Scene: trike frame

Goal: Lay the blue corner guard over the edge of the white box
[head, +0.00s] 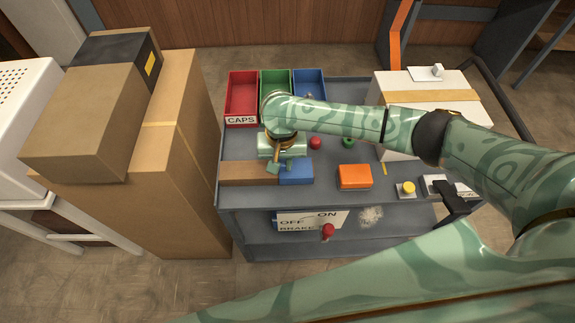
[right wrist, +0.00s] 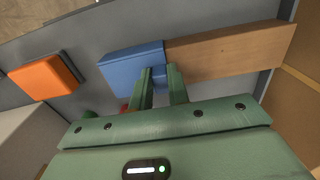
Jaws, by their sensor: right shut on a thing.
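The blue corner guard (head: 296,173) sits at the right end of a brown wooden bar (head: 245,172) near the front of the grey cart top. In the right wrist view the guard (right wrist: 130,68) meets the end of the bar (right wrist: 228,58). My right gripper (head: 279,167) points down at the guard's edge by the bar. Its fingertips (right wrist: 160,70) are shut on the guard; the exact contact is partly hidden. The white box (head: 396,87), with a tan band, stands at the cart's back right, partly behind my right arm. My left gripper is not in view.
Red (head: 241,93), green (head: 275,80) and blue (head: 309,82) bins stand at the cart's back left. An orange block (head: 355,176) lies right of the guard. A yellow button (head: 406,189) is at the front right. Stacked cardboard boxes (head: 170,150) stand left of the cart.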

